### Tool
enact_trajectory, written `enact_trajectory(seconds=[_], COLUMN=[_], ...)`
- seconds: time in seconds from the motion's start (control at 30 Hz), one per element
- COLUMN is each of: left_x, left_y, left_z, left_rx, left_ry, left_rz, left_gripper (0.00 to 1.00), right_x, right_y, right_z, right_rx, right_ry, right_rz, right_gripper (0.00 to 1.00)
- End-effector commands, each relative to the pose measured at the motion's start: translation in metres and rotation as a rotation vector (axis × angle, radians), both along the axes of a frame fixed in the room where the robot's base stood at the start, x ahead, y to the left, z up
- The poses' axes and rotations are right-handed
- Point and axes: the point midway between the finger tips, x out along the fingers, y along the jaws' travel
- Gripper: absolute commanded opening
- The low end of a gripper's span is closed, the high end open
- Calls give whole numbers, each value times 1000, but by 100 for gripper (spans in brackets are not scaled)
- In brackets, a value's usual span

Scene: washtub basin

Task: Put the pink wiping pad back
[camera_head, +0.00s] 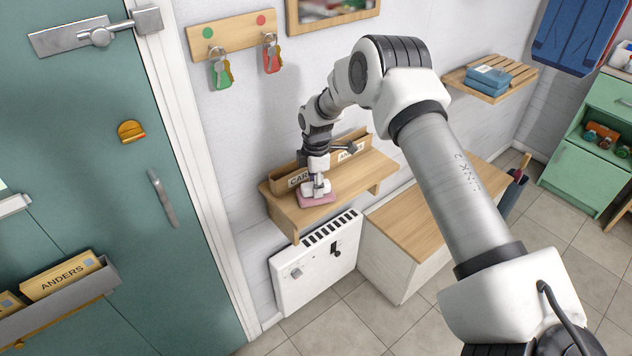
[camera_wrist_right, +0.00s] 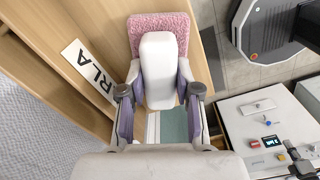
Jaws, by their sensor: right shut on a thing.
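The pink wiping pad (camera_head: 317,199) is a fuzzy pink block with a white handle. It is at the front left of the wooden wall shelf (camera_head: 368,178), low over or on the board; I cannot tell if it touches. My right gripper (camera_head: 318,182) is above it, pointing down. In the right wrist view, the gripper (camera_wrist_right: 160,98) is shut on the white handle (camera_wrist_right: 158,70), and the pink pad (camera_wrist_right: 178,24) shows beyond it. My left gripper is not in view.
A wooden letter holder (camera_head: 288,180) with name labels stands along the back of the shelf. A white panel heater (camera_head: 318,262) hangs below. A wooden-topped cabinet (camera_head: 420,225) is to the right. Keys (camera_head: 221,72) hang above, left of my arm. A green door (camera_head: 90,150) is at left.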

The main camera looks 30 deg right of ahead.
Motion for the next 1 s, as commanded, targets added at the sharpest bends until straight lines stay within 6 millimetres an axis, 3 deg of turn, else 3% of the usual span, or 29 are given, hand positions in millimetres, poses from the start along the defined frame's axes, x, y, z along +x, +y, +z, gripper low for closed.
enact_trajectory(seconds=[0.03,0.07,0.1,0.4,0.53,0.9,1.0], left_x=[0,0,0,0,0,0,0], left_y=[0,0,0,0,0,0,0], left_z=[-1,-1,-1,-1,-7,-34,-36], left_rx=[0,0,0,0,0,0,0], left_ry=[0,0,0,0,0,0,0], left_rz=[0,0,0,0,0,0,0], left_gripper=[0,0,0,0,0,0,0], right_x=[0,0,0,0,1,0,0], right_y=[0,0,0,0,0,-1,-1], right_z=[0,-1,0,0,10,97,113], right_rx=[0,0,0,0,-1,-1,-1], right_ry=[0,0,0,0,-2,-4,-3], right_rz=[0,0,0,0,0,0,0], right_gripper=[0,43,57,57,57,57,57])
